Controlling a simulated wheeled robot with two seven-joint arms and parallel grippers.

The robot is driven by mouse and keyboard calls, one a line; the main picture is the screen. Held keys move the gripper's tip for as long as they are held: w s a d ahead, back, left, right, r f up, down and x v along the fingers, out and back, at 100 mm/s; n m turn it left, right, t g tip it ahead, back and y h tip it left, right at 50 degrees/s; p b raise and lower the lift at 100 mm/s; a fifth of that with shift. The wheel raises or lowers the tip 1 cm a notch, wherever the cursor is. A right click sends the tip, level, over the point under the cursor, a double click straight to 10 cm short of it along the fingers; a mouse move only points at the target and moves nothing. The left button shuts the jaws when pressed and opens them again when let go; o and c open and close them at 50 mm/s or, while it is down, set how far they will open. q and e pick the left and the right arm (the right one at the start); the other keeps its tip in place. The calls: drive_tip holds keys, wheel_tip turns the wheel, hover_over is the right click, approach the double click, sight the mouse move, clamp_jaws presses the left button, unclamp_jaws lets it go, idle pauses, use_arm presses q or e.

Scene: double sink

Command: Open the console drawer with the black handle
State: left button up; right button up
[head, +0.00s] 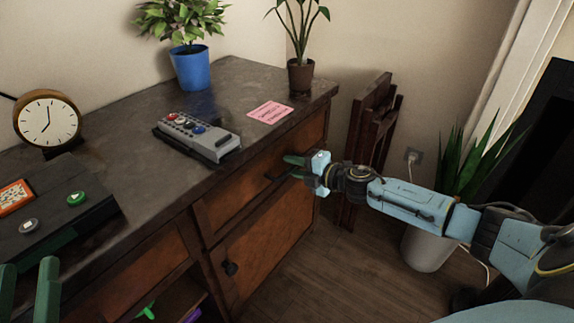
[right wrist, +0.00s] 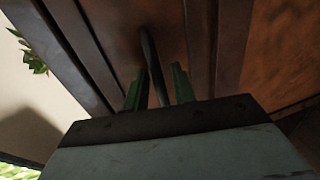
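The wooden console (head: 245,85) has a top drawer (head: 232,197) with a black bar handle (head: 272,177); the drawer front looks flush with the console. My right gripper (head: 293,167) is at this handle. In the right wrist view, its green fingers (right wrist: 157,90) stand apart, one on each side of the black handle (right wrist: 154,62). Small gaps show between fingers and handle, so it is not clamped. My left gripper (head: 28,285) is at the bottom left, fingers apart and empty, away from the handle.
On the console top are a clock (head: 47,118), a grey button device (head: 198,137), a pink note (head: 270,112) and two potted plants. A cabinet door (head: 265,250) is below the drawer. Folded wooden furniture (head: 372,125) and a white-potted plant (head: 432,248) stand at right. Open floor lies in front.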

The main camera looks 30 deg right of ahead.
drive_tip(key=shift+c, duration=0.5)
clamp_jaws()
